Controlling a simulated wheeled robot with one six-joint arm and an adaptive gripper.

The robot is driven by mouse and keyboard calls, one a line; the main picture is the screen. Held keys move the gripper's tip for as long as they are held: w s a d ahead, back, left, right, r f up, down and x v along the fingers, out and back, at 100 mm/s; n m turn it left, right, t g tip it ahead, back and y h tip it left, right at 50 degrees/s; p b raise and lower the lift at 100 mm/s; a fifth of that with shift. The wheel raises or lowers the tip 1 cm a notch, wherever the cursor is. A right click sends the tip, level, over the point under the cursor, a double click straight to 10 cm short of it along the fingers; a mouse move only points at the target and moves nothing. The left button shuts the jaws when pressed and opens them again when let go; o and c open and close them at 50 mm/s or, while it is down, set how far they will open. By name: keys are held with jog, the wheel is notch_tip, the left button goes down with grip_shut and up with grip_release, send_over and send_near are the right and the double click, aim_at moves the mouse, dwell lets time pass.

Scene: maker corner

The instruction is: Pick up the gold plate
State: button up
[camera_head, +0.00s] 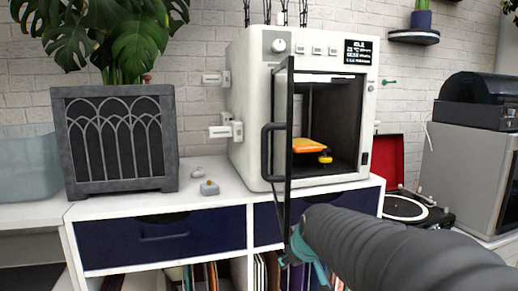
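An orange-gold flat piece (308,146), the likeliest match for the gold plate, lies inside the open chamber of a white printer-like machine (252,110). Its left end is partly hidden behind the machine's open door. A small yellow object (326,158) sits just in front of it to the right. My gripper (298,258), with teal parts, is at the lower middle, in front of the cabinet and below the chamber. It is apart from the gold piece. Its fingers are small and partly hidden by my dark arm, so I cannot tell whether they are open.
The machine's dark-framed door (285,140) stands open toward me, its handle at the left. Small grey pieces (209,187) lie on the white cabinet top (150,205). A grey planter (117,140) stands left. A red record player (405,205) stands right.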

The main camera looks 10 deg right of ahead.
jog(key=w+d+r+n+t+h, duration=0.1)
jog(key=w+d+r+n+t, duration=0.35)
jog(key=w+r, duration=0.4)
jog(key=n+t+h, duration=0.4)
jog(key=n, duration=0.4)
send_near(306, 150)
jog(key=shift+m, duration=0.25)
jog(key=x, duration=0.7)
jog(key=shift+w+d+r, duration=0.15)
jog(key=shift+w+r, duration=0.05)
jog(key=shift+f+x, duration=0.15)
jog(key=shift+x, duration=1.15)
jog(key=shift+f+x, duration=0.1)
jog(key=shift+x, duration=1.25)
grip_shut()
